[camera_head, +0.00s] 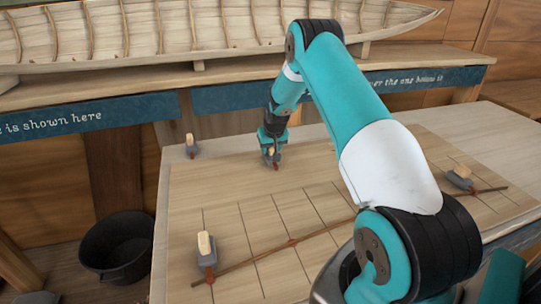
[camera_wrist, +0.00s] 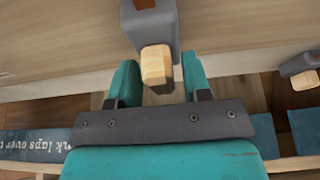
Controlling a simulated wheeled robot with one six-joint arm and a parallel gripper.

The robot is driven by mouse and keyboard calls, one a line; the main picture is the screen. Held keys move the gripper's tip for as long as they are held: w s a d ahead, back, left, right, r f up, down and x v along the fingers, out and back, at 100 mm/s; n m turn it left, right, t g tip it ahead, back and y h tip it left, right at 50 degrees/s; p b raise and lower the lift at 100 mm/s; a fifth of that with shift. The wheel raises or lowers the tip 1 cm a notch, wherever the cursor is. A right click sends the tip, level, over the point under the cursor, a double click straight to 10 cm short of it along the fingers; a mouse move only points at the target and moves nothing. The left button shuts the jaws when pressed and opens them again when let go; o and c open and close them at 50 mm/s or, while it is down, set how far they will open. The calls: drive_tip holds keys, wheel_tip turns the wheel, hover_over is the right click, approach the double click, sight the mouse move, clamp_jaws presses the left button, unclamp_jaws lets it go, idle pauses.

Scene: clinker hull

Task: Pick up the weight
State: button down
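Several grey weights with pale wooden handles are on the board. One weight (camera_wrist: 152,22) is straight ahead of my gripper (camera_wrist: 160,66) in the wrist view, its wooden handle between the two teal fingertips. Gaps show on both sides of the handle, so the gripper is open and not holding it. In the head view my gripper (camera_head: 270,150) is low over this weight at the board's far part and hides much of it. Other weights stand at the far left (camera_head: 191,150), front left (camera_head: 208,258) and right (camera_head: 459,182). The far-left one also seems to show in the wrist view (camera_wrist: 297,66).
A thin brown batten (camera_head: 292,243) lies across the lined wooden board (camera_head: 250,215), by the front-left and right weights. A clinker hull model (camera_head: 150,32) stands on a shelf behind, above blue lettered panels (camera_head: 90,116). A black bucket (camera_head: 117,246) is on the floor at left.

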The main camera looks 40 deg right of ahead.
drive_tip(key=shift+r, duration=0.2)
wheel_tip(320, 180, up, 20)
drive_tip(key=b, duration=0.5)
drive_tip(key=shift+f, duration=0.1)
